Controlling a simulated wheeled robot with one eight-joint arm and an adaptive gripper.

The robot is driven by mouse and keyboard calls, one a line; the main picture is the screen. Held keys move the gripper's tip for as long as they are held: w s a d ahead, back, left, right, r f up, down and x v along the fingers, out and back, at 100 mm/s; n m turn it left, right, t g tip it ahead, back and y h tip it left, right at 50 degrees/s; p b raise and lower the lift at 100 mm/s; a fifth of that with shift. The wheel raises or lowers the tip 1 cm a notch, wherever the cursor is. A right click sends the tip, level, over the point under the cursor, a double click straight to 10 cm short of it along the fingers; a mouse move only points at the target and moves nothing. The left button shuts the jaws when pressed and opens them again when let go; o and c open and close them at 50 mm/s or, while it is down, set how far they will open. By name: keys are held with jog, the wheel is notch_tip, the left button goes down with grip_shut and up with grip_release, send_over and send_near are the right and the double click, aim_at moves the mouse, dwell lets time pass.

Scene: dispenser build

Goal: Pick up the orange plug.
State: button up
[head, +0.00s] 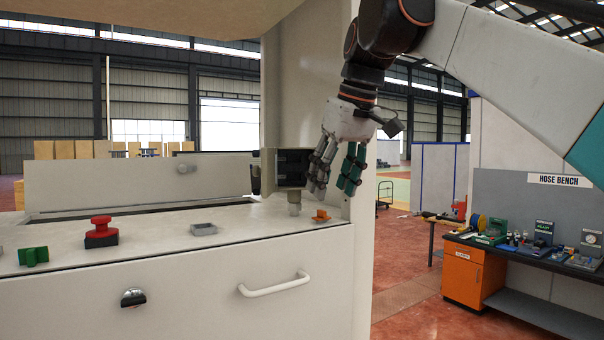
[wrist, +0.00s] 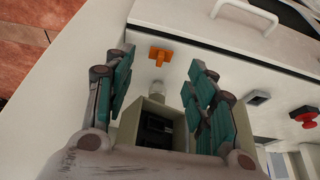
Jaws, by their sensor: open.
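The orange plug (head: 321,215) lies on the white cabinet top (head: 150,232), near its right end in the head view. In the wrist view the plug (wrist: 160,55) shows beyond the fingertips, roughly between the two fingers. My gripper (head: 338,190) hangs above and behind the plug in the head view, pointing down. In the wrist view my gripper (wrist: 160,80) has its green-padded fingers spread wide with nothing held between them. The plug is apart from both fingers.
A dark-faced box (head: 291,168) with a pale nozzle (head: 294,208) stands close beside my gripper. A white column (head: 345,110) rises at the right end. A small grey tray (head: 204,229), a red button (head: 101,232) and a green part (head: 33,256) sit farther left.

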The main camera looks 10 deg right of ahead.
jog(key=v, duration=0.6)
jog(key=shift+s, duration=0.25)
